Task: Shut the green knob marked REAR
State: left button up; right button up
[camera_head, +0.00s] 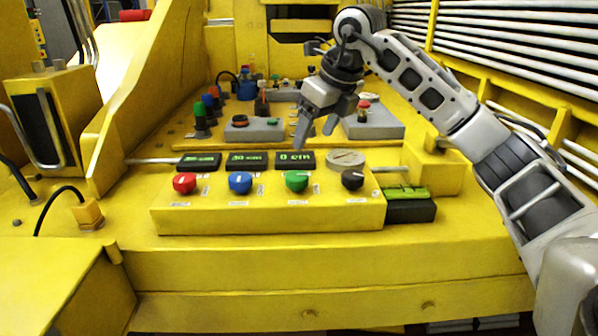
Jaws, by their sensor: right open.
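The green knob (297,181) sits on the front face of a yellow control box, between a blue knob (240,182) and a black knob (352,179). The small label under it is too small to read, and I cannot tell its turned position. My right gripper (316,130) hangs above and behind the green knob, fingers pointing down and apart, with nothing between them. It is clear of the knob. My left gripper is not in view.
A red knob (184,183) is at the left of the row. Dark displays (295,160) and a round grey disc (345,158) stand behind the knobs. A green-and-black block (408,205) is at the box's right. Coloured posts (201,120) stand further back.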

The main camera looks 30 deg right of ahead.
aim_at(297, 176)
jog(key=x, duration=1.1)
jog(key=shift+w+a+f+p, duration=0.15)
jog(key=shift+p, duration=0.25)
jog(key=c, duration=1)
